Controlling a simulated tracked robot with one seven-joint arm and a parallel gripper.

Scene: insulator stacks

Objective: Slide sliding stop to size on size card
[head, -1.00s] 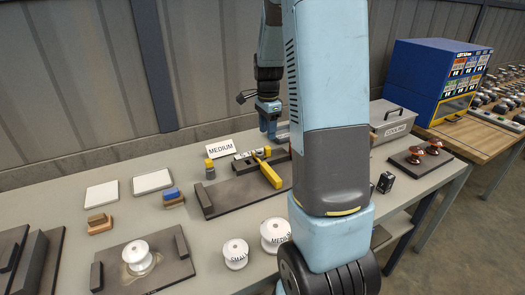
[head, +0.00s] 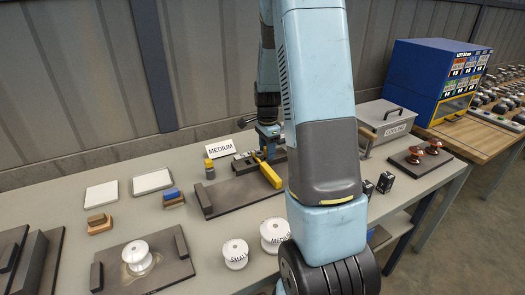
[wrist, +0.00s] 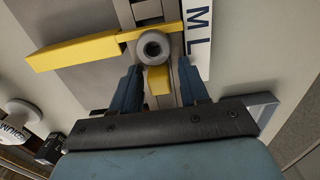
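The size card (head: 221,145) reads MEDIUM and stands upright behind the dark fixture (head: 228,201). The fixture carries a rail, a yellow lever (head: 268,172) and a white scale strip; the letters M and L on this strip (wrist: 196,35) show in the wrist view. A round grey knob (wrist: 152,46), which seems to belong to the sliding stop, sits on the rail beside the yellow lever (wrist: 75,50). A short yellow tab (wrist: 158,80) lies below it. My gripper (wrist: 160,76) is open, its blue fingers either side of the tab, with the knob just beyond the fingertips. Contact cannot be told.
White spools (head: 236,253) marked with sizes stand at the table front. Another spool sits on a plate (head: 165,262) at left. A yellow-topped piece (head: 209,168) stands beside the fixture. A grey COOLING box (head: 388,126) is behind right. Two blank white tiles lie at left.

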